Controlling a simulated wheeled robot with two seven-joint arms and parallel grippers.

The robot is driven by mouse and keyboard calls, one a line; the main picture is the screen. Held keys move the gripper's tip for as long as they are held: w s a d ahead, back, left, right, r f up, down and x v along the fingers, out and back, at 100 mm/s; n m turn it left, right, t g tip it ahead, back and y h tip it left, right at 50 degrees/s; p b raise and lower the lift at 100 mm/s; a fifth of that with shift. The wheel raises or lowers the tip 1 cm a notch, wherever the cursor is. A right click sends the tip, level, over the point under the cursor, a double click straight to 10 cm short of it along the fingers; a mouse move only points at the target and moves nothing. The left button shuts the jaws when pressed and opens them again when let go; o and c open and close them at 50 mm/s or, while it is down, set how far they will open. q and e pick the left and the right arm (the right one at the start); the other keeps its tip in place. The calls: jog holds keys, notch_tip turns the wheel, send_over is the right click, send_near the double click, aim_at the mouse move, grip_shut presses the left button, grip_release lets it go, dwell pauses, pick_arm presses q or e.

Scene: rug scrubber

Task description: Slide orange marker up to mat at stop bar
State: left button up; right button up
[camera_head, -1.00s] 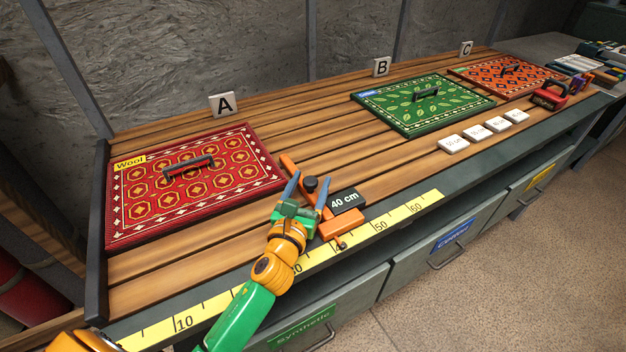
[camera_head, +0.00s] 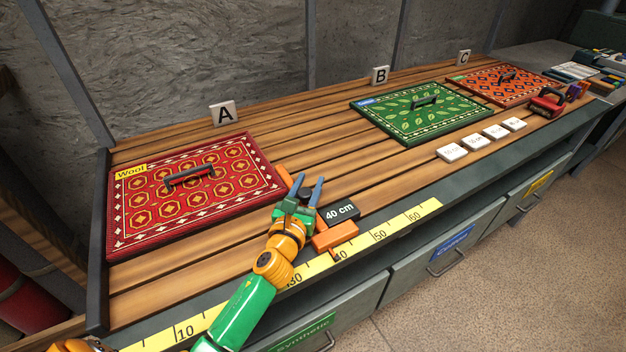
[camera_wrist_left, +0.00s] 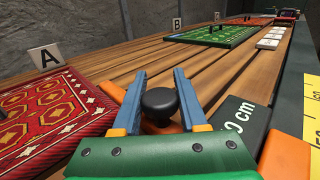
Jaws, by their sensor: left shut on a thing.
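The orange marker has an orange bar (camera_head: 284,177), an orange block (camera_head: 335,236), a black "40 cm" plate (camera_head: 346,213) and a black knob (camera_head: 305,193). My left gripper (camera_head: 306,190) is shut on the knob; the wrist view shows the knob (camera_wrist_left: 160,102) between the blue fingers. The red patterned mat (camera_head: 145,222), labelled "Wool", lies flat to the left by sign A. The bar lies along the mat's right edge, very close; I cannot tell whether they touch. The gripper partly hides the bar. My right gripper is not in view.
A yellow ruler (camera_head: 382,237) runs along the bench's front edge. A green mat (camera_head: 390,128) and an orange mat (camera_head: 484,91) lie farther right. Several white tiles (camera_head: 452,152) sit near the front. The slats between the marker and the green mat are clear.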

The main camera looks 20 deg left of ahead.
aim_at(303, 199)
pick_arm(q)
jog(key=o, duration=1.1)
jog(key=s, duration=0.4)
jog(key=s+d, duration=0.1)
jog(key=s, duration=0.2)
jog(key=shift+s, duration=0.1)
